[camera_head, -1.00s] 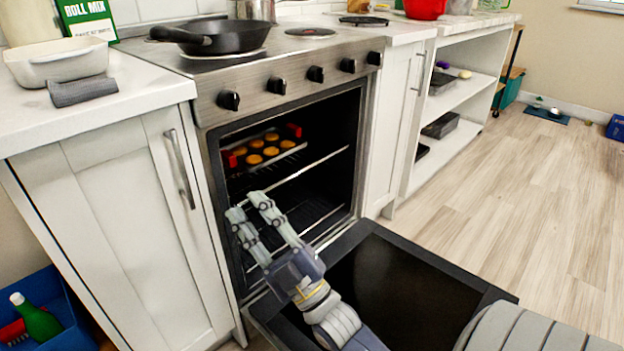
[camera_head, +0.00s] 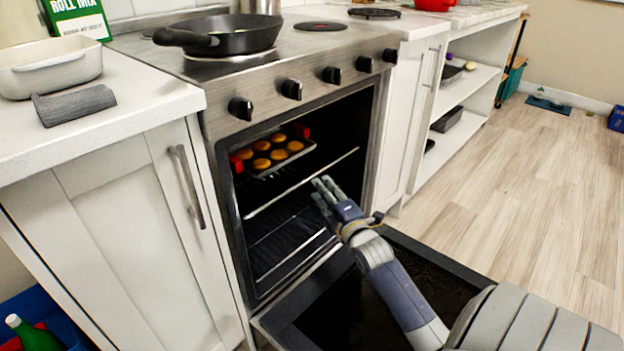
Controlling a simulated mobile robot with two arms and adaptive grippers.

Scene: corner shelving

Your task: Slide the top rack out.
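The oven (camera_head: 240,270) stands open with its door (camera_head: 290,330) folded down. Inside, the top rack (camera_head: 275,202) shows its metal front rail across the opening. A dark baking tray (camera_head: 296,157) of several golden buns with red grips at its ends sits inside, at the upper level. A lower wire rack (camera_head: 285,240) is below. My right gripper (camera_head: 320,189) is at the opening, with its fingertips close to the right part of the rail. Its fingers overlap from this side; I cannot tell their gap or any contact. My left gripper is not in view.
A black frying pan (camera_head: 240,36) sits on the stove top. A white cabinet (camera_head: 130,240) stands left of the oven. White open shelving (camera_head: 462,95) is at the right.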

